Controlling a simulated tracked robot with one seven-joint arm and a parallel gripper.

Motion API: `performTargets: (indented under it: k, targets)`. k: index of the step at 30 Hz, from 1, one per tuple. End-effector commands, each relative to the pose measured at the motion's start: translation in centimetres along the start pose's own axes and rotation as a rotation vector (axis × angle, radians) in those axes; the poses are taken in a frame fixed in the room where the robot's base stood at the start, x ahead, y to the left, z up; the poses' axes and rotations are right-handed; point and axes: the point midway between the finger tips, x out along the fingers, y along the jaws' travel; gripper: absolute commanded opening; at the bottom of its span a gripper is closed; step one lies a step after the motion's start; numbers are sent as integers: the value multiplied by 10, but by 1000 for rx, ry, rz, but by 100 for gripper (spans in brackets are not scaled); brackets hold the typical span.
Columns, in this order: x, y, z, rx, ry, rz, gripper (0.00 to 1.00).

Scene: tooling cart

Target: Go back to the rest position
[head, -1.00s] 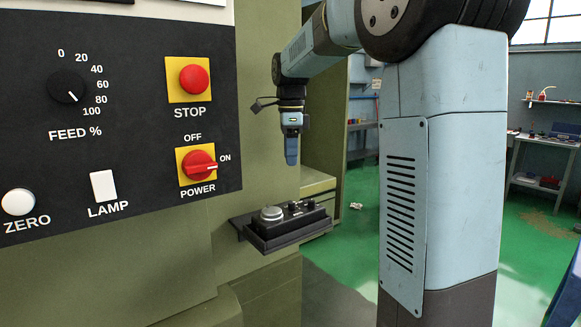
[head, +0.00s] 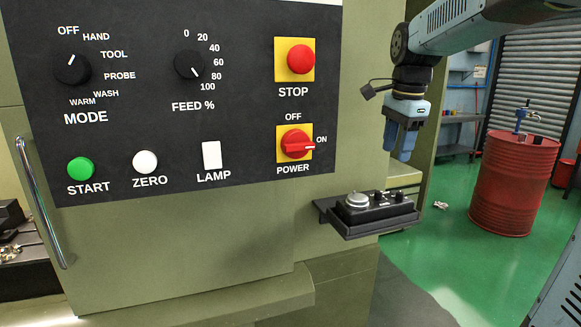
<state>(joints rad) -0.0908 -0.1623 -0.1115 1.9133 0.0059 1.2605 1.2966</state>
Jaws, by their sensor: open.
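My gripper (head: 399,139) hangs from my arm at the upper right of the head view, fingers pointing down with a gap between them. It is empty and touches nothing. It is to the right of the black control panel (head: 240,110) and above a small dark shelf (head: 358,228). The shelf holds a black device with a silver round knob (head: 357,200). The red power switch (head: 297,144) points toward ON.
The panel carries a red stop button (head: 300,60), a green start button (head: 81,168) and dials. A metal handle (head: 42,200) is at the left. A red drum (head: 514,183) stands on the green floor at the right.

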Motion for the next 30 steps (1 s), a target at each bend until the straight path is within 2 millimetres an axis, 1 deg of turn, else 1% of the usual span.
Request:
performTargets:
  k: [1,7,14,18,21,24,27,30]
  targets:
    - [-2,16,4,-74,5,-24,48]
    - [1,67,20,-396,44,-106,48]
    - [15,124,38,-764,129,-178,48]
    - [28,157,48,-981,198,-207,48]
    - [39,175,54,-1115,246,-217,48]
    - [47,189,59,-1215,286,-222,48]
    - [52,196,61,-1277,311,-222,48]
    - [55,200,62,-1305,321,-221,48]
